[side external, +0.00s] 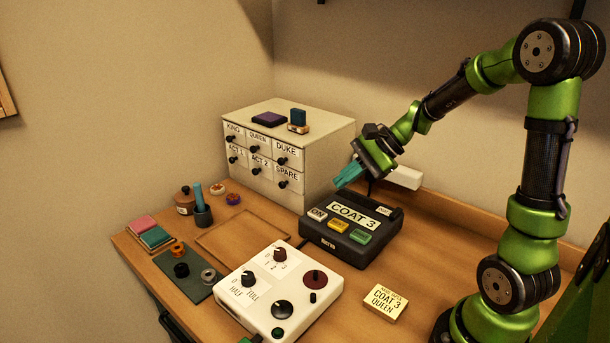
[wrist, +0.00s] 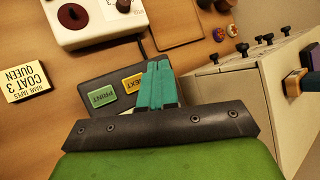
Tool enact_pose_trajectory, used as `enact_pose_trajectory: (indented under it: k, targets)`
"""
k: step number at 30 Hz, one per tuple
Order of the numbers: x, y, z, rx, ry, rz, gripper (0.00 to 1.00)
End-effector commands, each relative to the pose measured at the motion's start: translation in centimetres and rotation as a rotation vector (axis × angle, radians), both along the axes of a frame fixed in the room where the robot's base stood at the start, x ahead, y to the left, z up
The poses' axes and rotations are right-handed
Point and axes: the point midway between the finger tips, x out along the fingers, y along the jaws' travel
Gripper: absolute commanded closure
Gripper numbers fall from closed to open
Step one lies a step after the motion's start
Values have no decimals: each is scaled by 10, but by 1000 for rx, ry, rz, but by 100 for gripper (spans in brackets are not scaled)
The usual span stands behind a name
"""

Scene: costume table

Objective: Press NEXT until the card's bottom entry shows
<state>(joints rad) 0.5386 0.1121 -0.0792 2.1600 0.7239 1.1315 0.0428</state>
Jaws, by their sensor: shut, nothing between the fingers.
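The black label machine (side external: 385,250) stands on the table, and its display (side external: 360,214) reads COAT 3. Along its front are a white button (side external: 317,214), the yellow NEXT button (side external: 339,226) and the green PRINT button (side external: 361,237). The card (side external: 384,300) at the front right reads COAT 3 with QUEEN as its bottom entry. My gripper (side external: 346,176) is shut and empty, above the back of the machine and apart from it. In the wrist view the teal fingers (wrist: 158,66) overlap the edge of NEXT (wrist: 134,83); the display and white button are hidden.
A cream drawer cabinet (side external: 290,190) stands close to the left of my gripper. A white control box (side external: 278,290) with knobs sits in front of the machine. Cups, spools and a bare wooden tray (side external: 240,228) lie to the left. Bare tabletop surrounds the card.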

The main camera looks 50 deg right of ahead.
Motion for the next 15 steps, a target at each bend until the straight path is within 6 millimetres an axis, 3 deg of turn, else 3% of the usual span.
enact_pose_trajectory:
  k: [15]
  targets:
    - [-1,0,-66,3,4,1,100]
